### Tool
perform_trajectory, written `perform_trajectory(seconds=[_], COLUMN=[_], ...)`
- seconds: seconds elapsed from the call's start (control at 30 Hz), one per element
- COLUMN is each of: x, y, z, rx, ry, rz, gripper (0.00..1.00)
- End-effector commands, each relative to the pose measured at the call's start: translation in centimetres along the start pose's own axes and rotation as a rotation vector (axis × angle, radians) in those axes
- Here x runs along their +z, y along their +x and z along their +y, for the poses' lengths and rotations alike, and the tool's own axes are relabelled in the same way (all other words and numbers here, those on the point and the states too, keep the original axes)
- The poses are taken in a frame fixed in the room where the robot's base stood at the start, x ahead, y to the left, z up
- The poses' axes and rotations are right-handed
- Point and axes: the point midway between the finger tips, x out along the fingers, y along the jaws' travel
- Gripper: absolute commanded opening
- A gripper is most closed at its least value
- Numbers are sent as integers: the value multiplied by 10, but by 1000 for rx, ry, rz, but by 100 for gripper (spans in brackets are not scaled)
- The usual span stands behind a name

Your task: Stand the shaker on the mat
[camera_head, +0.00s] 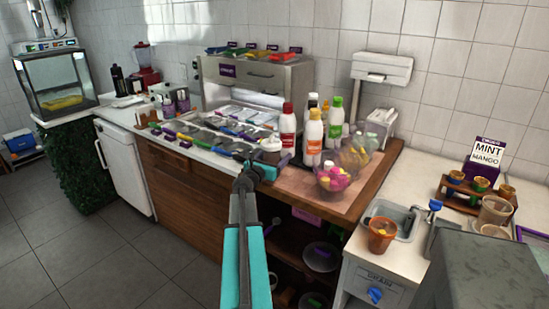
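My gripper (265,167), teal with a dark wrist, is over the front edge of the counter near the middle of the view. A small pale round container with a greyish top (271,146), which looks like the shaker, shows right behind and above the fingers. I cannot tell whether the fingers hold it or only overlap it. A flat pinkish-brown area (307,186), which may be the mat, lies on the wooden counter just right of my gripper. A dark patch under the bottles could also be a mat; it is mostly hidden.
White bottles with red (287,128), orange (313,138) and green (334,122) caps stand behind the gripper. A sink (397,213) with an orange cup (381,235) is at right.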

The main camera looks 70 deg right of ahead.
Motion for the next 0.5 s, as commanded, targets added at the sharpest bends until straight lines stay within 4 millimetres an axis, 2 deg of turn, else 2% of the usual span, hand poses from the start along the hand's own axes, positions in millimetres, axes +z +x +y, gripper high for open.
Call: perform_trajectory(seconds=[0.27, 0.5], x=[4, 2], y=[0, -18], z=[0, 0], rx=[0, 1], ry=[0, 0], rz=[0, 0], gripper=[73, 73])
